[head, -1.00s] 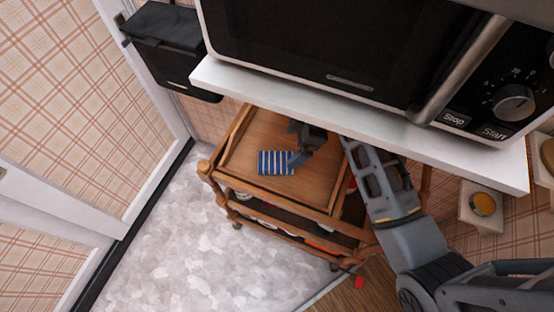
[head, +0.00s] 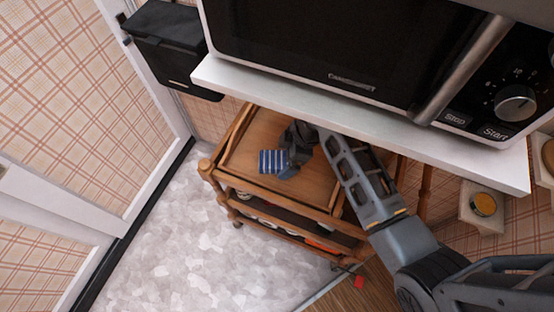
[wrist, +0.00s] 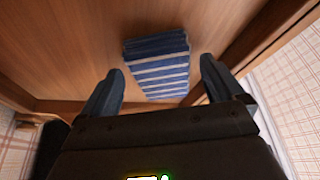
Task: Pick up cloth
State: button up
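The cloth (head: 272,162) is blue with white stripes and lies on the wooden top of the cart (head: 250,150). It also shows in the wrist view (wrist: 158,66), ahead of and between my two fingers. My gripper (head: 290,163) is over the cart top at the right side of the cloth in the head view, hiding part of it. In the wrist view my gripper (wrist: 162,85) is open, with a finger to each side of the cloth's near part. I cannot tell how high the fingertips are above the cart top.
A white shelf (head: 330,118) with a microwave (head: 310,50) overhangs the back of the cart, close above my arm. The cart has raised wooden edges and lower shelves holding items. A black bin (head: 172,45) hangs at the left. The pale floor on the left is clear.

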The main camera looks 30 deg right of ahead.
aim_at(279, 163)
jog(key=c, duration=1.2)
jog(key=shift+r, duration=0.1)
jog(key=shift+r+p, duration=0.8)
jog(key=shift+p, duration=0.1)
jog(key=r+p, duration=0.1)
jog(key=s+r+p, duration=0.1)
jog(key=p, duration=0.1)
jog(key=shift+s+a+r, duration=0.1)
jog(key=shift+r, duration=0.05)
jog(key=s+a+p, duration=0.1)
jog(key=s, duration=0.9)
jog(key=s+a+p, duration=0.1)
jog(key=s, duration=0.9)
jog(key=s+a+p, duration=0.1)
jog(key=s, duration=0.9)
jog(key=shift+s+a+f+p, duration=0.3)
jog(key=shift+a+p, duration=0.1)
